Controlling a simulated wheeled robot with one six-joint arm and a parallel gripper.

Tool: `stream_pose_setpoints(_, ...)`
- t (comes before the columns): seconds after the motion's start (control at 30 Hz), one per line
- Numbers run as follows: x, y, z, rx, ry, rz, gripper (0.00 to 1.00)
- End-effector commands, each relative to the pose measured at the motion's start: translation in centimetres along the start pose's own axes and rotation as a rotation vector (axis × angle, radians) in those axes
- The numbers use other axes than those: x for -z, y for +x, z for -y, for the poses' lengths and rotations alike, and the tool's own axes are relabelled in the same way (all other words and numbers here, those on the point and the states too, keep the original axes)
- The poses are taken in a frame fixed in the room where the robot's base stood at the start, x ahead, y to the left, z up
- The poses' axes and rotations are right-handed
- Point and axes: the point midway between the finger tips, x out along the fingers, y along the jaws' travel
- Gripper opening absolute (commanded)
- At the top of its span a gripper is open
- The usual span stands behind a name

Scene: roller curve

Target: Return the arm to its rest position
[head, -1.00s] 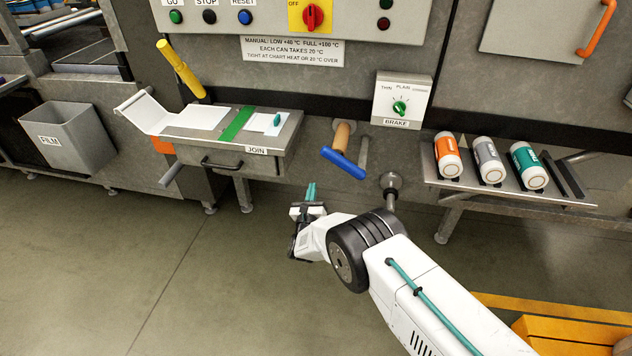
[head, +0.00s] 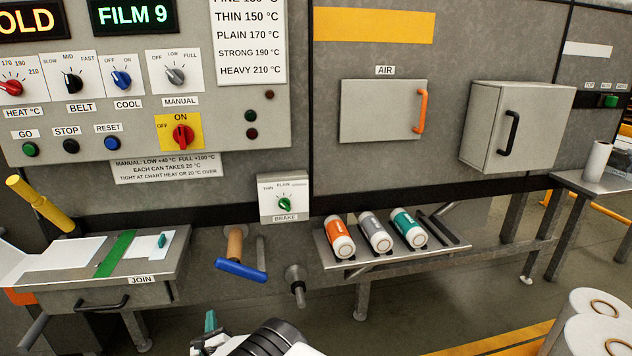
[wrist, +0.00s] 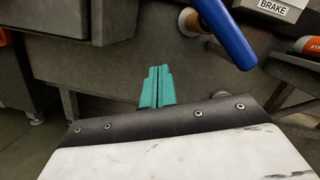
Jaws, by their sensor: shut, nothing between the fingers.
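My gripper (head: 210,322) shows at the bottom of the head view, in front of the machine and below the blue-handled lever. In the wrist view its teal fingers (wrist: 157,87) are together with nothing between them. My white and black arm runs off the bottom edge of the head view, so most of it is hidden. The gripper touches nothing that I can see.
The JOIN table (head: 170,278) stands left of my gripper. The blue lever handle (head: 241,271) sticks out above it, also seen in the wrist view (wrist: 226,32). A shelf (head: 455,243) with three cans is to the right. White rolls (head: 590,325) stand at lower right.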

Motion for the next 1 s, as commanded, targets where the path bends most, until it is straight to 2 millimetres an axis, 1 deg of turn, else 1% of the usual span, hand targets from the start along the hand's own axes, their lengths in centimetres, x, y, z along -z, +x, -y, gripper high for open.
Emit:
stream_pose_setpoints(0.07,2.1,-0.7,-1.7,-0.096,-0.145,-0.073,0.0)
stream_pose_setpoints(0.1,3.8,-1.6,-2.6,-0.164,-0.236,-0.118,0.0)
stream_pose_setpoints(0.13,5.0,-2.4,-3.3,-0.216,-0.299,-0.148,0.0)
stream_pose_setpoints(0.2,6.8,-4.0,-4.6,-0.347,-0.451,-0.206,0.0)
stream_pose_setpoints(0.27,7.3,-4.9,-5.2,-0.459,-0.571,-0.239,0.0)
stream_pose_setpoints(0.33,7.5,-5.5,-5.1,-0.589,-0.706,-0.267,0.0)
stream_pose_setpoints(0.37,7.4,-5.7,-4.8,-0.647,-0.764,-0.276,0.0)
stream_pose_setpoints(0.47,6.4,-6.2,-2.9,-0.84,-0.941,-0.285,0.0)
stream_pose_setpoints(0.57,4.6,-6.7,0.2,-1.027,-1.096,-0.268,0.0)
stream_pose_setpoints(0.67,2.1,-7.3,4.4,-1.211,-1.229,-0.229,0.0)
stream_pose_setpoints(0.7,1.1,-7.6,6.4,-1.28,-1.275,-0.208,0.0)
stream_pose_setpoints(0.77,-0.5,-8.3,9.4,-1.38,-1.335,-0.172,0.0)
stream_pose_setpoints(0.8,-1.6,-8.8,11.4,-1.443,-1.371,-0.146,0.0)
stream_pose_setpoints(0.87,-3.3,-9.7,14.7,-1.533,-1.419,-0.104,0.0)
stream_pose_setpoints(0.9,-4.4,-10.4,16.9,-1.59,-1.446,-0.076,0.0)
stream_pose_setpoints(0.97,-6.1,-11.5,20.3,-1.672,-1.482,-0.029,0.0)
stream_pose_setpoints(1.0,-7.2,-12.4,22.5,-1.723,-1.501,0.003,0.0)
